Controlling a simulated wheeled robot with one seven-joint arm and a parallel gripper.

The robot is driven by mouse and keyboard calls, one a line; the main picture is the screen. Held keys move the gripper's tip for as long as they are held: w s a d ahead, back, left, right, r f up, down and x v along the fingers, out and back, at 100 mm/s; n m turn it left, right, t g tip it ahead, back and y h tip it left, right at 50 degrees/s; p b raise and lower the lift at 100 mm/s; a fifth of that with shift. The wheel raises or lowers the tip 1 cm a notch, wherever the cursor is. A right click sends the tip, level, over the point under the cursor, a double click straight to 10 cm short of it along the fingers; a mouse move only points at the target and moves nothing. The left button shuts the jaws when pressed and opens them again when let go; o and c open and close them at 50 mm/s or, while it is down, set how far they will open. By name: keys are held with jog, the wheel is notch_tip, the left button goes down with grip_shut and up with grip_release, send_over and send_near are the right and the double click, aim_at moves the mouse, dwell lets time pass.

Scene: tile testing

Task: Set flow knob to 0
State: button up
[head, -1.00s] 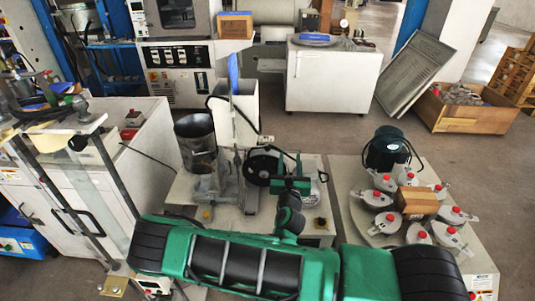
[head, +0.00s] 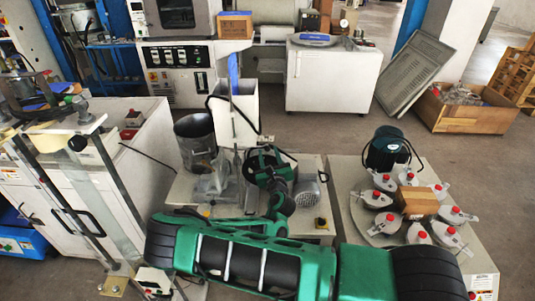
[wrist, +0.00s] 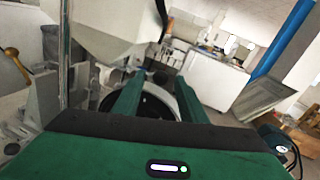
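My gripper (head: 262,160) is in front of a machine on the low platform (head: 185,190). In the wrist view my gripper (wrist: 158,88) is open, its two green fingers apart. A round pale-rimmed piece with a dark face (wrist: 155,108) shows between and beyond the fingers. A small dark round part (wrist: 159,77) sits just past it. I see no clear contact. I cannot tell which part is the flow knob, and no scale or number is readable. In the head view my gripper and arm cover much of the machine's middle.
A tall white hopper (head: 233,112) and a dark metal bucket (head: 195,140) stand behind and left of my gripper.

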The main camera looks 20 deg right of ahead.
jog(key=shift+w+d, duration=0.1)
jog(key=shift+w, duration=0.65)
jog(key=shift+c, duration=0.7)
grip_shut()
